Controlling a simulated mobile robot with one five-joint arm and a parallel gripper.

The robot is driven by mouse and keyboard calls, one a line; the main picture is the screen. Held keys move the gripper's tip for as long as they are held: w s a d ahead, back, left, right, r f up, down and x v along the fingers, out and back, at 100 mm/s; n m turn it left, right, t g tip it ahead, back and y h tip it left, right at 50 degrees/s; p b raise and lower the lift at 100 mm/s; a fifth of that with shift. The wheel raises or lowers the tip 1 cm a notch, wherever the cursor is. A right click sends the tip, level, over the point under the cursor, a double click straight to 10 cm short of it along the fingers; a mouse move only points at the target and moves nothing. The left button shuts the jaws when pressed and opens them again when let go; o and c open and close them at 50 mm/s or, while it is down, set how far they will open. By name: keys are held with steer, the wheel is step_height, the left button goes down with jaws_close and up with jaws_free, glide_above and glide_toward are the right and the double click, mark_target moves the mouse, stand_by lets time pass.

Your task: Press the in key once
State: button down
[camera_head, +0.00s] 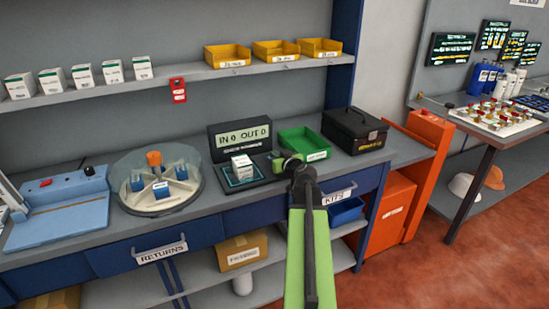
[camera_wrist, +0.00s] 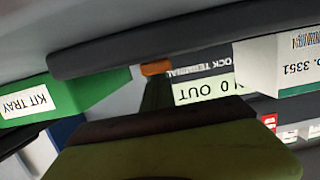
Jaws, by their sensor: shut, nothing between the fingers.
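The stock terminal (camera_head: 241,138) stands on the counter, its screen reading IN 0 OUT 0. The screen also shows upside down in the wrist view (camera_wrist: 205,90). A white box (camera_head: 243,167) sits on the terminal's dark pad (camera_head: 228,184). My gripper (camera_head: 284,161) is shut and empty, at the right side of the terminal beside the green kit tray. The in key cannot be made out in the head view. A small orange piece (camera_wrist: 155,69) shows in the wrist view near the terminal; I cannot tell whether it is a key.
The green kit tray (camera_head: 303,144) and a black case (camera_head: 354,130) stand to the right. A clear-domed carousel (camera_head: 157,181) and a blue device (camera_head: 66,206) stand to the left. Above is a shelf (camera_head: 215,72) with white boxes and yellow bins.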

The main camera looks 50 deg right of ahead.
steer(key=shift+w+f, duration=0.2)
steer(key=shift+w, duration=0.05)
steer(key=shift+a+r, duration=0.15)
steer(key=shift+r, duration=0.05)
